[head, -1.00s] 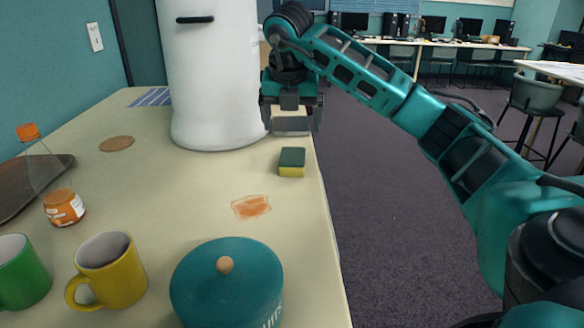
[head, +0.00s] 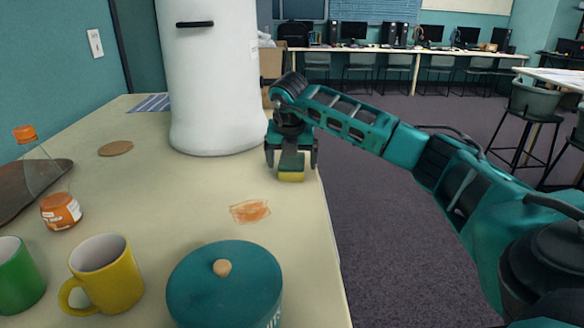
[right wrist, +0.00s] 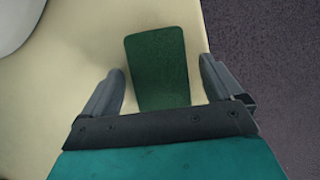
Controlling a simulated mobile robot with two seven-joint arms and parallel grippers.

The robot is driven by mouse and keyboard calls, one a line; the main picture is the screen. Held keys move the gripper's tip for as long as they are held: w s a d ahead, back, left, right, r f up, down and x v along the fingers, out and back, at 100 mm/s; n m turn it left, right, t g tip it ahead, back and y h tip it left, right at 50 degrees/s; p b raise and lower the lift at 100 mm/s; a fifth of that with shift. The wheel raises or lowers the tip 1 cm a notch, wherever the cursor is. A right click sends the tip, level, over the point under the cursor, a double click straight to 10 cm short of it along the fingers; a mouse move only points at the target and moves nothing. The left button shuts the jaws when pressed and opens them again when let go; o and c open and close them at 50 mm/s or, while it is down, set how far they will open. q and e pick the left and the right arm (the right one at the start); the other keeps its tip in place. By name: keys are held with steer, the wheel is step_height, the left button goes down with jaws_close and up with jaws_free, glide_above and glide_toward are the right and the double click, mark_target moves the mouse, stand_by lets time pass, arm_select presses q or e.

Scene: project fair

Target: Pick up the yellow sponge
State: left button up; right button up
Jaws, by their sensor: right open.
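The yellow sponge (head: 291,176) with a dark green top lies on the table near its right edge. My right gripper (head: 291,163) is over it, pointing down, with its fingers apart. In the right wrist view the sponge's green top (right wrist: 158,66) lies between and beyond the two open fingers (right wrist: 160,88), with a gap on each side. The gripper's palm hides the near end of the sponge there. My left gripper is not in view.
A tall white cylinder (head: 215,85) stands just left of the gripper. An orange smear (head: 250,211) marks the table (head: 180,200). Nearer are a teal lidded pot (head: 225,285), a yellow mug (head: 108,275), a green mug (head: 18,275) and a bottle (head: 60,208).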

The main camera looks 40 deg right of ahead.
mark_target(292, 161)
steer(key=shift+c, duration=0.4)
steer(key=c, duration=1)
steer(key=shift+o, duration=0.2)
steer(key=shift+r, duration=0.1)
step_height(292, 161, up, 20)
steer(key=p, duration=0.3)
